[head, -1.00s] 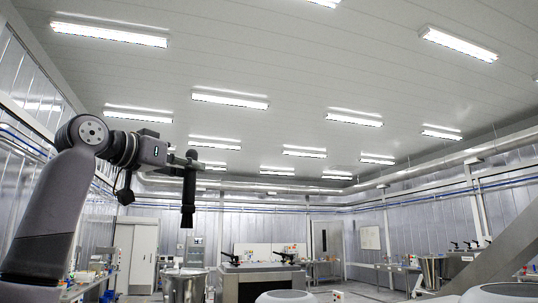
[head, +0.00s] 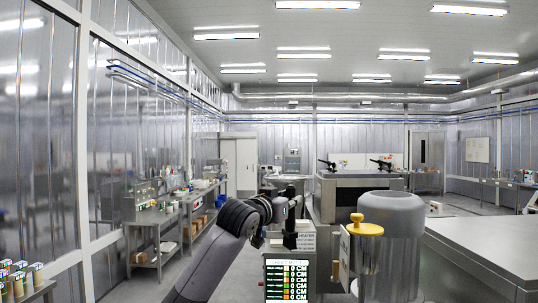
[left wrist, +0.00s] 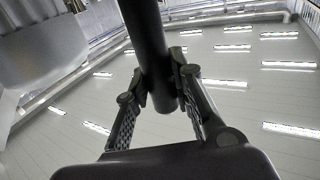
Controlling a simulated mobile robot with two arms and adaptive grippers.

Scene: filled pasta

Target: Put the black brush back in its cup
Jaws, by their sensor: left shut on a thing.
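My left gripper (left wrist: 160,88) is shut on a dark, smooth, rod-shaped thing, which I take to be the black brush (left wrist: 148,38). In the left wrist view it runs from the top edge down between the two fingers, and its bristles cannot be made out. In the head view my left gripper (head: 290,212) is at the lower middle, small and dark, with the brush hard to tell from it. The brush's cup cannot be picked out with certainty. My right gripper is not in view.
A grey machine with a yellow knob (head: 364,228) stands right of my left arm. Beside it is a lit display panel (head: 287,280). A steel bench (head: 490,245) is at the right. Long tables (head: 150,218) with items line the left wall. Small labelled containers (head: 20,280) sit at the lower left.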

